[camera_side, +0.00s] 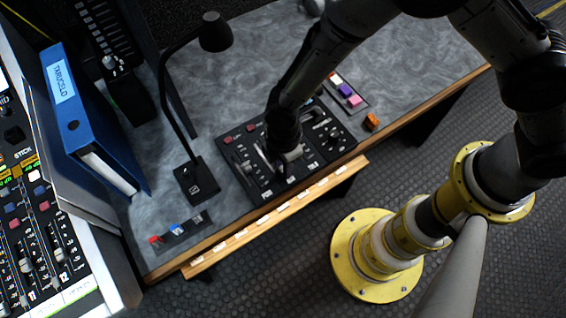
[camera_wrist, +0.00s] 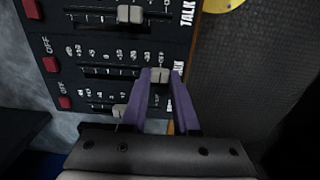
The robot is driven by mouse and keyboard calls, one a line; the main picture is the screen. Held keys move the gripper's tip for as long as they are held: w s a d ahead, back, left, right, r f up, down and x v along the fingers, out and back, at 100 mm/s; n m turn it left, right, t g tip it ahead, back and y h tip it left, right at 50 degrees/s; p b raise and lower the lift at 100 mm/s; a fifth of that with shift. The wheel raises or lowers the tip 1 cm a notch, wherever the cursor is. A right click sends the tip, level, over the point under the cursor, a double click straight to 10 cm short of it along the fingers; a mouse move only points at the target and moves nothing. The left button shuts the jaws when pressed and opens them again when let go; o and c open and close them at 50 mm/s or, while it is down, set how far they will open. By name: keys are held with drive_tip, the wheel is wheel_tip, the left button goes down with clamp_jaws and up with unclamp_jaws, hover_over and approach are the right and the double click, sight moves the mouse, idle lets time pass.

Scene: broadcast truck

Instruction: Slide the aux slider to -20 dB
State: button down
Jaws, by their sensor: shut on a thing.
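In the wrist view, a black fader panel (camera_wrist: 75,52) has three sliders, each with a scale and a red OFF button. The top slider (camera_wrist: 130,14) is marked TALK. My gripper (camera_wrist: 157,78) has its two purple fingers shut on the pale cap of the middle slider (camera_wrist: 159,74), near the right end of its slot. The label of this slider is mostly hidden by a finger, so I cannot read whether it is the aux slider. The bottom slider cap (camera_wrist: 121,111) sits left of my fingers. In the side view, my gripper (camera_side: 284,158) is over the panel (camera_side: 262,188), hiding some sliders.
A desk lamp (camera_side: 215,32) and its base (camera_side: 197,182) stand left of the panel. A blue binder (camera_side: 88,115) is farther left. A knob panel (camera_side: 325,135) adjoins on the right, with an orange block (camera_side: 372,121) beyond. The grey desk front is partly clear.

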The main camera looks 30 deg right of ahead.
idle(0.9)
drive_tip(key=shift+w, duration=1.85)
drive_tip(key=c, duration=0.6)
unclamp_jaws()
drive_tip(key=shift+c, duration=0.2)
drive_tip(key=shift+r, duration=0.1)
wheel_tip(320, 180, up, 14)
